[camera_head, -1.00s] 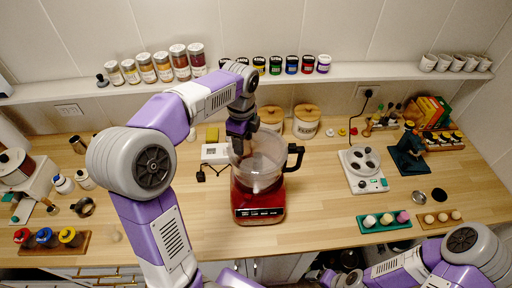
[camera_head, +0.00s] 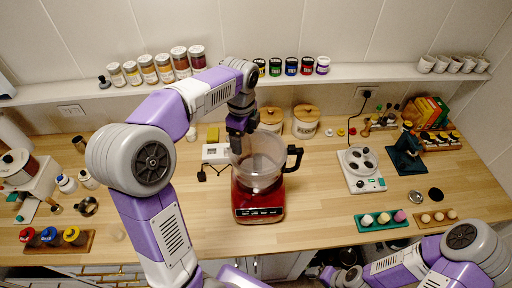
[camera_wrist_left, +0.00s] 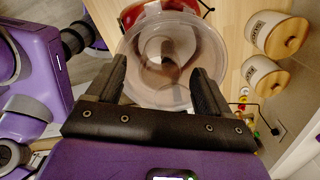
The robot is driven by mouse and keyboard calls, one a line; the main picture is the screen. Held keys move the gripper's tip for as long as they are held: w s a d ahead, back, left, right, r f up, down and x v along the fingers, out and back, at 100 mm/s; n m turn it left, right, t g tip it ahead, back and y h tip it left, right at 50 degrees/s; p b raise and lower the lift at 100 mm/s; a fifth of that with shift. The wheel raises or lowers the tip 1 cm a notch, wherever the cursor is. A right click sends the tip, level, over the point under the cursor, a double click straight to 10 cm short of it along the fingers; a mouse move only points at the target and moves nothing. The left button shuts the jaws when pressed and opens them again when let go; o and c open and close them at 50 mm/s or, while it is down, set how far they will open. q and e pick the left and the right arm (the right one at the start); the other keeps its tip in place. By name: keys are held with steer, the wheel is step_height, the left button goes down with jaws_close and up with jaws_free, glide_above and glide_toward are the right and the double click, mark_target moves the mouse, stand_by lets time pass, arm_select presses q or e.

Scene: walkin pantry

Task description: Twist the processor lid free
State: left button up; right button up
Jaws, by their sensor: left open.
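The food processor has a red base (camera_head: 258,207) and a clear bowl (camera_head: 262,172) with a black handle (camera_head: 294,158) on its right. It stands upright on the wooden counter near the middle. Its clear round lid (camera_wrist_left: 180,62) shows from above in the left wrist view. My left gripper (camera_head: 240,143) points down at the left rear side of the bowl top. In the left wrist view the left gripper (camera_wrist_left: 158,80) is open, with its fingers apart over the near part of the lid; contact is unclear. My right gripper (camera_head: 338,277) is low at the bottom edge, its fingers unclear.
Two white canisters with wooden lids (camera_head: 305,120) stand behind the processor. A white device (camera_head: 215,153) lies to its left, and a white scale-like appliance (camera_head: 361,168) to its right. Free counter (camera_head: 325,205) lies right of the processor. A jar shelf (camera_head: 230,85) runs behind.

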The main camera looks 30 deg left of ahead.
step_height(320, 180, up, 5)
steer(key=p, duration=0.4)
steer(key=shift+f, duration=0.15)
steer(key=shift+s, duration=0.15)
